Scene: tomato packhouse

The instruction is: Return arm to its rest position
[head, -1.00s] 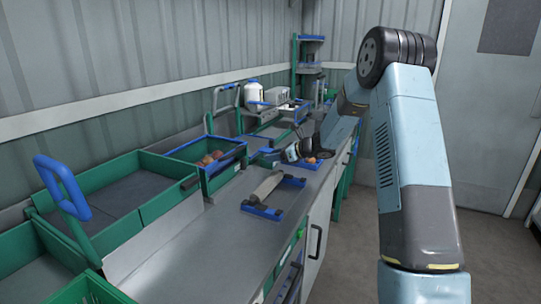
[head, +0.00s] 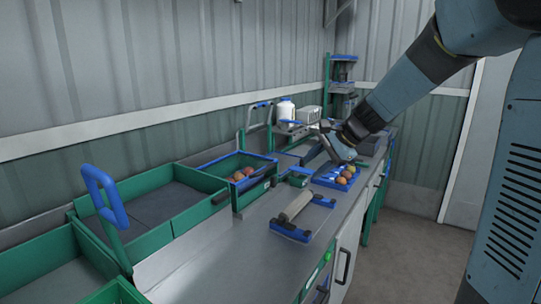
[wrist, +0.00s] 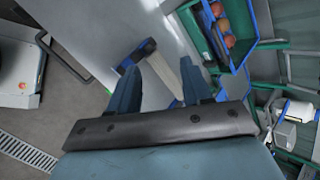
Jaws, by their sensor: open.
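My arm comes in from the upper right of the head view, and its end hangs above the far part of the bench. My gripper (head: 312,152) is partly hard to make out there, close above and behind a blue tray of tomatoes (head: 322,181). In the wrist view my gripper (wrist: 158,78) shows two dark blue fingers spread apart with nothing held between them. A pale roller on a blue stand (wrist: 158,70) shows beyond the fingers, apart from them; it also lies on the bench in the head view (head: 296,206).
Green crates (head: 150,196) line the left of the metal bench (head: 262,243). A blue-rimmed crate (head: 243,190) holds a few tomatoes. A white bottle (head: 285,111) and a shelf rack (head: 328,95) stand farther back. Floor (head: 405,215) is clear right of the bench.

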